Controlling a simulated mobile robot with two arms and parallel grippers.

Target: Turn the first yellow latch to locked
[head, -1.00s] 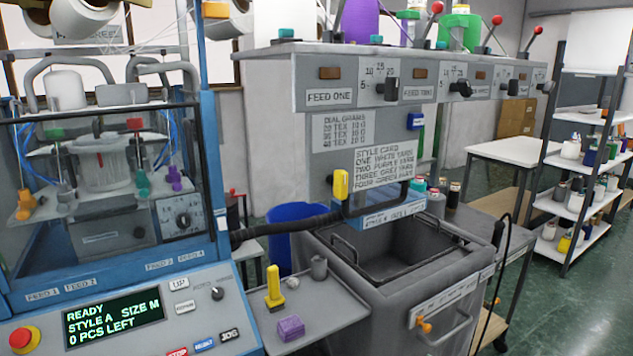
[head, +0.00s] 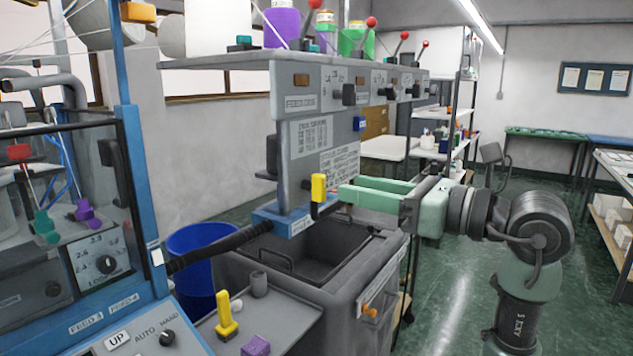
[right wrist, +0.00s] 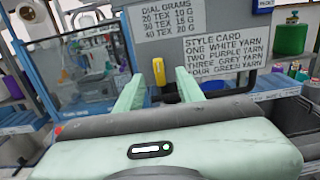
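A yellow latch (head: 318,188) stands upright at the lower edge of the grey feed panel (head: 305,140), above the dark bin. It also shows in the right wrist view (right wrist: 159,70). My right gripper (head: 350,187) comes in from the right with its pale green fingers pointing at the latch. It is open and empty. In the right wrist view its fingers (right wrist: 159,84) are apart, with the latch seen between and beyond them. I cannot tell the exact gap to the latch. My left gripper is not in view.
The grey bin (head: 345,262) stands below the latch, with an orange latch (head: 369,310) on its front. A black hose (head: 215,248) runs from the blue-framed machine (head: 140,180). A side shelf (head: 285,325) holds a yellow peg and a purple block. Open floor lies at right.

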